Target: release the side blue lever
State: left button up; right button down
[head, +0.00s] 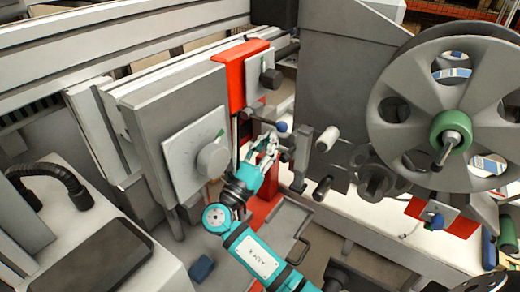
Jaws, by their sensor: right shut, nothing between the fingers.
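A small blue knob (282,127), which looks like the side blue lever, sits beside a grey block near the middle of the head view. My right gripper (270,142) is just left of and slightly below this knob. Its fingers are shut with nothing held. I cannot tell whether a fingertip touches the knob, and the lever's stem is hard to make out behind the fingers. A second blue knob (437,221) is on a red and grey bracket at the right. My left gripper is not in view.
A large grey reel (455,110) with a green hub (451,131) stands at the right. A grey panel with a round knob (212,160) is close to the left of my right wrist. A red bracket (236,75) rises behind. Several dark rollers (375,182) lie between the gripper and the reel.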

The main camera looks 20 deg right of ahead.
jog(key=shift+w+d+r, duration=0.15)
jog(key=shift+w+d, duration=0.05)
jog(key=shift+d, duration=0.1)
